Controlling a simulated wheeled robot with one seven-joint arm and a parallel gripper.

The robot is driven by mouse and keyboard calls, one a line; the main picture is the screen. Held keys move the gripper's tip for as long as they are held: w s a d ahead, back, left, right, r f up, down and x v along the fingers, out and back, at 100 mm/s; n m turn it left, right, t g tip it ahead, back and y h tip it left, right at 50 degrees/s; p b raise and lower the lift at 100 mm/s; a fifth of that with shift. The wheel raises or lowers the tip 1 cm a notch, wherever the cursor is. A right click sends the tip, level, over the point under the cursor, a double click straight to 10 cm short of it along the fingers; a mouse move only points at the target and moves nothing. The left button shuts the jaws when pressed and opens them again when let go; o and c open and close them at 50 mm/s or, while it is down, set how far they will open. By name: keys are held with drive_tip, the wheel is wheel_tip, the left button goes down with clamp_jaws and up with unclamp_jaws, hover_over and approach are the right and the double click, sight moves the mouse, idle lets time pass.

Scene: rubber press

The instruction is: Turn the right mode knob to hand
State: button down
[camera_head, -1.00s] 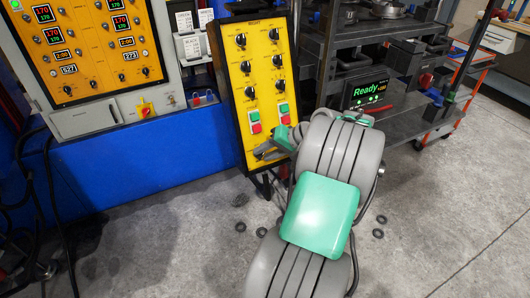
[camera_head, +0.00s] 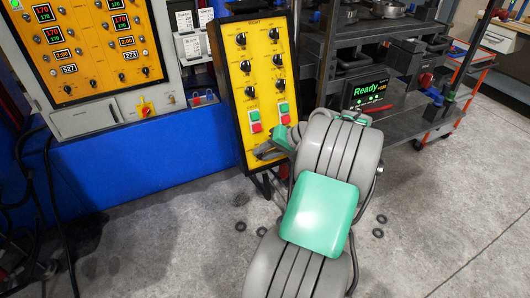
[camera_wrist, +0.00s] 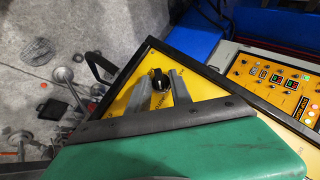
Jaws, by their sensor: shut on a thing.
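The yellow control panel (camera_head: 259,32) headed "RIGHT" stands upright in a black frame, left of my arm in the head view. A black mode knob (camera_wrist: 158,78) with a light pointer mark sits near a corner of this panel in the wrist view. My gripper (camera_wrist: 159,84) has its two grey fingers on either side of this knob and is shut on it. In the head view my gripper (camera_head: 267,151) is at the lower end of the panel, and it and my wrist hide the knob there.
Several black knobs (camera_head: 241,40) and green and red buttons (camera_head: 256,127) are higher on the panel. A cabinet with red displays (camera_head: 122,21) stands left, above a blue base (camera_head: 120,168). A dark cart (camera_head: 400,122) stands right. Small black rings (camera_head: 240,227) lie on the floor.

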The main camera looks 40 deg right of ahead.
drive_tip(key=n+h+b, duration=0.1)
drive_tip(key=b, duration=0.1)
drive_tip(key=n+g+h+b, duration=0.1)
drive_tip(key=b, duration=0.2)
drive_tip(key=n+h+b, duration=0.1)
drive_tip(key=b, duration=0.2)
drive_tip(key=shift+w+a+f+g, duration=0.2)
drive_tip(key=shift+a+f+g, duration=0.1)
drive_tip(key=shift+g, duration=0.1)
drive_tip(key=n+h+b, duration=0.1)
drive_tip(key=b, duration=0.2)
drive_tip(key=n+h+b, duration=0.1)
drive_tip(key=b, duration=0.2)
drive_tip(key=n+g+b, duration=0.1)
drive_tip(key=b, duration=0.2)
drive_tip(key=shift+w+a+f+h+b, duration=0.1)
drive_tip(key=shift+a+h+b, duration=0.15)
drive_tip(key=shift+h+b, duration=0.15)
drive_tip(key=n+h+b, duration=0.1)
drive_tip(key=b, duration=0.2)
drive_tip(key=shift+a, duration=0.15)
drive_tip(key=shift+a+r+n+h+b, duration=0.15)
drive_tip(key=shift+r+n+h+b, duration=0.25)
drive_tip(key=shift+n+h+b, duration=0.6)
drive_tip(key=shift+r+n+h, duration=0.1)
drive_tip(key=shift+n+h, duration=0.5)
drive_tip(key=shift+h, duration=0.1)
drive_tip(key=shift+n+h+p, duration=0.35)
drive_tip(key=shift+n+h, duration=0.05)
drive_tip(key=shift+h, duration=0.1)
